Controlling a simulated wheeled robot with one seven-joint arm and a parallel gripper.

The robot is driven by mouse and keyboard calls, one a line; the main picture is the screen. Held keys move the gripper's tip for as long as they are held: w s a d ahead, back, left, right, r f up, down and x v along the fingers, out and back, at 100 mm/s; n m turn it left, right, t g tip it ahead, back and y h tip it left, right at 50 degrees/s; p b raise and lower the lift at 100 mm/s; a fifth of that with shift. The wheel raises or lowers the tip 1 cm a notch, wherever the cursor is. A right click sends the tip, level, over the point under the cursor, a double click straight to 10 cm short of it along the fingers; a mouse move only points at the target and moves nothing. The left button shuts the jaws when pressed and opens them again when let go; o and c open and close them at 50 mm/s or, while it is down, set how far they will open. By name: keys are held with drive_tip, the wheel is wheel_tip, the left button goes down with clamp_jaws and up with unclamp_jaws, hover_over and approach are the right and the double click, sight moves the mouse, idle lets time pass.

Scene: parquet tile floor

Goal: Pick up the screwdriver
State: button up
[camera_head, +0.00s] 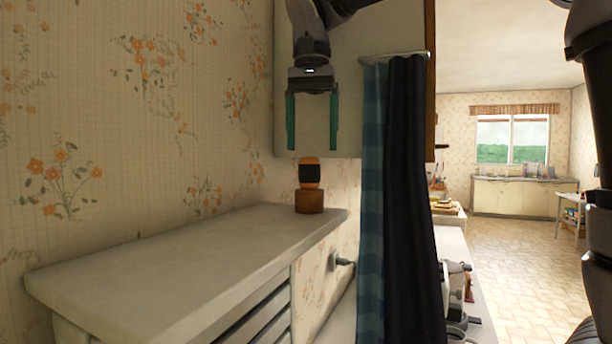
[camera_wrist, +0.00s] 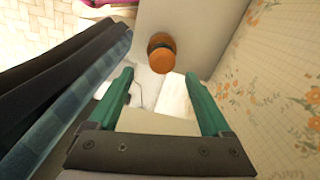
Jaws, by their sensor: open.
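An upright object with an orange and black upper part (camera_head: 309,173), which looks like the screwdriver's handle, stands on a brown round block or base (camera_head: 309,202) at the far end of a white cabinet top. I cannot make out a shaft. In the wrist view its orange end (camera_wrist: 161,60) shows just beyond the fingertips. My gripper (camera_head: 312,148) points down above it, with its green fingers apart and nothing between them. In the wrist view the open fingers (camera_wrist: 159,73) frame the space just below the orange end.
The white cabinet top (camera_head: 190,255) is otherwise bare. A flowered wall (camera_head: 130,120) runs along the left. A dark blue curtain (camera_head: 405,200) hangs close on the right of my gripper. A wall cabinet (camera_head: 385,28) is behind it. Open floor (camera_head: 530,240) lies right.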

sight(309, 170)
drive_tip(key=shift+s+a+f, duration=0.1)
drive_tip(key=shift+s+f, duration=0.05)
drive_tip(key=shift+f, duration=0.9)
drive_tip(key=shift+s+f, duration=0.2)
drive_tip(key=shift+f, duration=0.85)
drive_tip(key=shift+s+a+f, duration=0.1)
drive_tip(key=shift+s+f, duration=0.05)
drive_tip(key=shift+f, duration=0.9)
clamp_jaws()
